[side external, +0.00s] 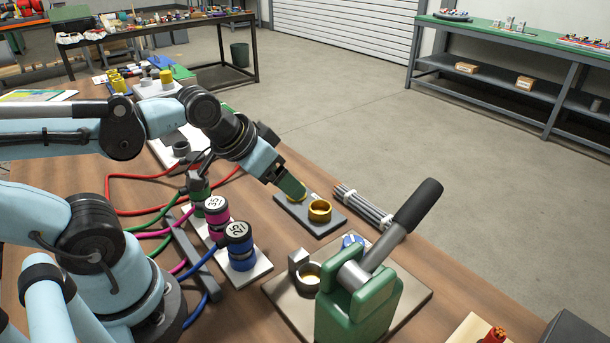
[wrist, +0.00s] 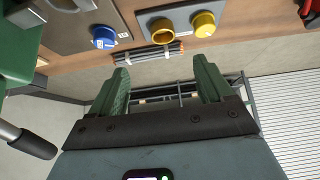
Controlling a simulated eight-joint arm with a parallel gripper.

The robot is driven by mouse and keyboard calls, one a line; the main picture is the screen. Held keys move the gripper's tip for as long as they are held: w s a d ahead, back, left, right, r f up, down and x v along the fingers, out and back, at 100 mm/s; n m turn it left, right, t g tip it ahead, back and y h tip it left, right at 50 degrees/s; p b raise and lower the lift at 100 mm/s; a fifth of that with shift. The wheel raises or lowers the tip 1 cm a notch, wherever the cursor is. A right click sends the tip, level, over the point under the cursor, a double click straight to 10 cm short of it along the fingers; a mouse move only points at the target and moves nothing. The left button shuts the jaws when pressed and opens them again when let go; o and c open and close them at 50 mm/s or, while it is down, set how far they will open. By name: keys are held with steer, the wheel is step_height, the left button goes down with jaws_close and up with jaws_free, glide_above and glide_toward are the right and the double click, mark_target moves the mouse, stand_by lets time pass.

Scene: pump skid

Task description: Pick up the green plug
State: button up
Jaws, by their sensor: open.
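The green plug (side external: 199,191) stands at the far end of a row of plugs in the side external view, joined to a green hose. Its top is partly hidden by my arm and dark cables. It does not show in the wrist view.
A magenta plug (side external: 217,219) and a blue plug (side external: 240,250) stand close in the same row. A green lever device (side external: 358,300) stands in front. Red hoses (side external: 125,176) cross the table left.

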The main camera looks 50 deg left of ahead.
step_height(320, 180, up, 2)
steer(key=r+n+g, duration=0.1)
steer(key=n+g, duration=0.6)
steer(key=n, duration=2.5)
glide_above(196, 197)
steer(key=w+a, duration=0.2)
steer(key=shift+w+d+f, duration=0.1)
steer(key=shift+w+f, duration=0.05)
steer(key=shift+f, duration=0.1)
steer(key=shift+s+a+n, duration=0.25)
steer(key=shift+s+n, duration=0.05)
steer(key=shift+n, duration=0.5)
step_height(196, 197, down, 7)
steer(key=shift+r, duration=0.2)
steer(key=shift+s+d+f, duration=0.1)
steer(key=shift+f, duration=1.25)
steer(key=shift+s+d+f, duration=0.1)
steer(key=shift+f, duration=1.25)
steer(key=c, duration=1.2)
